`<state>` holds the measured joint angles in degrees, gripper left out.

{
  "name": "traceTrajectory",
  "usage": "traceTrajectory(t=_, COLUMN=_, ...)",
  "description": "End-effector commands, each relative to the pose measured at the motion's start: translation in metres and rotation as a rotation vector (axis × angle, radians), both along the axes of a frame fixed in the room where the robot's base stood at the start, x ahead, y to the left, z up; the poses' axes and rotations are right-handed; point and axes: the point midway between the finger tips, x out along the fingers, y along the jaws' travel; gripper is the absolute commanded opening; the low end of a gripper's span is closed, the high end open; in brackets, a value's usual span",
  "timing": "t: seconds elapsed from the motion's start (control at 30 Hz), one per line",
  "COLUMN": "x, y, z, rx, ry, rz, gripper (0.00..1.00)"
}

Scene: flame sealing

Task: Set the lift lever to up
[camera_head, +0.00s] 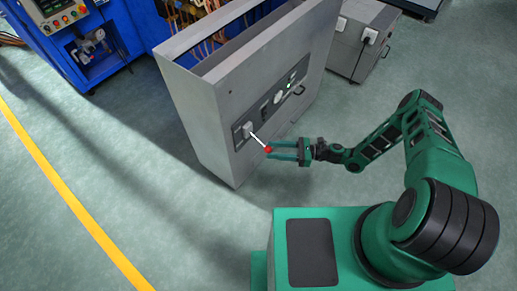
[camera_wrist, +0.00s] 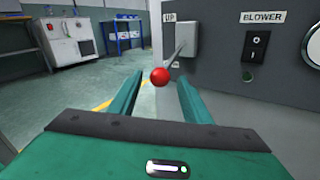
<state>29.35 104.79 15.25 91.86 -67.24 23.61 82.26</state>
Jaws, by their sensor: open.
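The lift lever is a thin metal rod with a red ball knob (camera_head: 267,149) on the grey cabinet's dark control panel. In the wrist view the red knob (camera_wrist: 160,76) hangs below and left of the lever's grey housing (camera_wrist: 186,38), the rod slanting down from it. An "UP" label shows at the housing's upper left; a lower label is partly hidden by the rod and knob. My gripper (camera_head: 284,151) is open, its green fingers pointing at the panel. In the wrist view my gripper (camera_wrist: 158,88) has the knob between its fingertips, with no clear contact.
A "BLOWER" switch (camera_wrist: 256,46) and a round gauge sit right of the lever. The grey cabinet (camera_head: 215,125) stands upright close ahead of my fingers. A blue machine (camera_head: 100,40) and a grey box (camera_head: 357,45) stand behind. Open floor lies to the left.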

Motion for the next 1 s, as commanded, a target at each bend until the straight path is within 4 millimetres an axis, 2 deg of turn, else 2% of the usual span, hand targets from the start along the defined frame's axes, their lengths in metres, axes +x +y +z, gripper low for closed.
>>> traceTrajectory(t=0.2, x=0.002, y=0.040, z=0.000, rx=0.001, ry=0.000, rz=0.003, gripper=0.44)
traceTrajectory(t=0.4, x=0.004, y=0.064, z=0.000, rx=0.000, ry=0.000, rz=0.002, gripper=0.44)
traceTrajectory(t=0.6, x=0.005, y=0.072, z=0.000, rx=0.000, ry=0.000, rz=0.000, gripper=0.44)
traceTrajectory(t=0.83, x=0.005, y=0.072, z=0.000, rx=0.000, ry=0.000, rz=0.000, gripper=0.44)
traceTrajectory(t=0.87, x=0.005, y=0.072, z=0.000, rx=0.000, ry=0.000, rz=0.000, gripper=0.40)
traceTrajectory(t=1.0, x=0.005, y=0.072, z=0.000, rx=0.000, ry=-0.001, rz=0.000, gripper=0.06)
